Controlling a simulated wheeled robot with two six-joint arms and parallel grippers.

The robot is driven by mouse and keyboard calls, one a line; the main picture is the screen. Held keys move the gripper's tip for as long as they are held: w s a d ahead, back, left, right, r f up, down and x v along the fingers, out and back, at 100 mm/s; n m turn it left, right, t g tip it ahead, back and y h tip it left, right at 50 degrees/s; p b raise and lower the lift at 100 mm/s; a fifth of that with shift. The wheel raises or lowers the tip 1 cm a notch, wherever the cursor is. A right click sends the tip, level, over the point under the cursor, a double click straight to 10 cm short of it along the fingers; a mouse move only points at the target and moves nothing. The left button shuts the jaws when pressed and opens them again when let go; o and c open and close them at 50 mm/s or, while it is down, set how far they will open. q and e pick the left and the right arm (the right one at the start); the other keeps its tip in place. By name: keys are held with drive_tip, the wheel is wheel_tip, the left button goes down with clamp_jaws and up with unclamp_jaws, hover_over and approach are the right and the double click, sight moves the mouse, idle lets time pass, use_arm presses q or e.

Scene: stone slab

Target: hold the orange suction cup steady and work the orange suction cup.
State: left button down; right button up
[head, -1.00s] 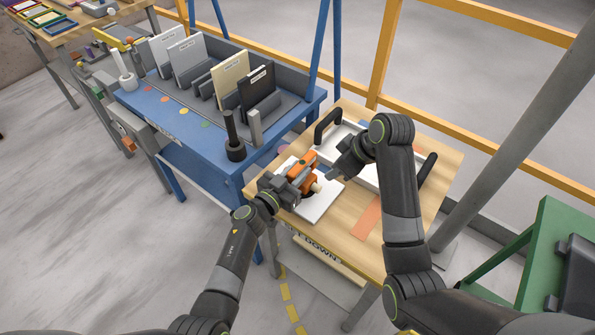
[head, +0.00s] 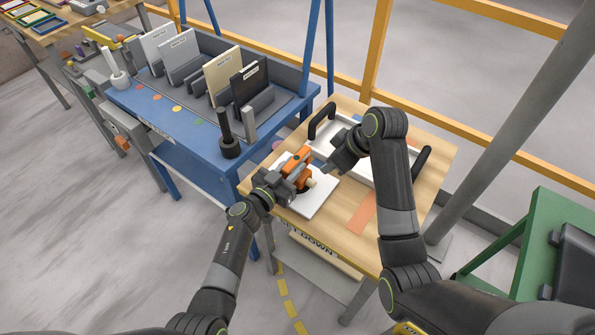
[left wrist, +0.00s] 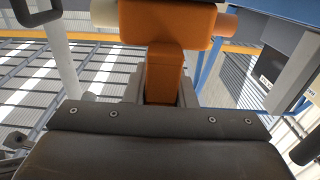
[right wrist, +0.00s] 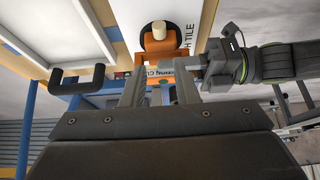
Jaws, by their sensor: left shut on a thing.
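The orange suction cup (head: 297,160) is over a white tile (head: 322,200) on the wooden table. It has a dark round pad and a cream knob, both plain in the right wrist view. My left gripper (head: 283,181) is shut on its orange stem (left wrist: 164,75), as the left wrist view shows. My right gripper (head: 325,168) is just right of the cup, pointing toward it. In the right wrist view its fingers (right wrist: 152,92) are apart, with the cup's labelled orange body (right wrist: 155,74) beyond them. I cannot tell whether they touch it.
A white tray (head: 333,136) with black handles lies behind my right gripper. An orange strip (head: 362,212) marks the table to the right. A blue bench (head: 180,122) with upright panels stands at the left. A grey post (head: 500,130) and green stand (head: 525,235) are at the right.

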drive_tip(key=shift+s+d+f+m, duration=0.15)
drive_tip(key=shift+d+f+m, duration=0.2)
drive_tip(key=shift+m, duration=0.25)
drive_tip(key=c, duration=0.5)
drive_tip(key=s+d+f+m, duration=0.1)
drive_tip(key=d+m, duration=0.1)
drive_tip(key=m, duration=0.2)
drive_tip(key=s+d+f+m+t+y, duration=0.1)
drive_tip(key=d+m, duration=0.1)
drive_tip(key=m, duration=0.2)
drive_tip(key=s+d+f+m+y, duration=0.1)
drive_tip(key=s+f+m, duration=0.1)
drive_tip(key=m, duration=0.2)
drive_tip(key=shift+d+m+t, duration=0.3)
drive_tip(key=shift+d, duration=0.1)
clamp_jaws()
drive_tip(key=m, duration=0.1)
drive_tip(key=s+d+m, duration=0.1)
drive_tip(key=m+y, duration=0.1)
drive_tip(key=m, duration=0.1)
drive_tip(key=shift+s+d+f+t, duration=0.2)
drive_tip(key=shift+s+d+t, duration=0.05)
drive_tip(key=shift+s+t, duration=0.05)
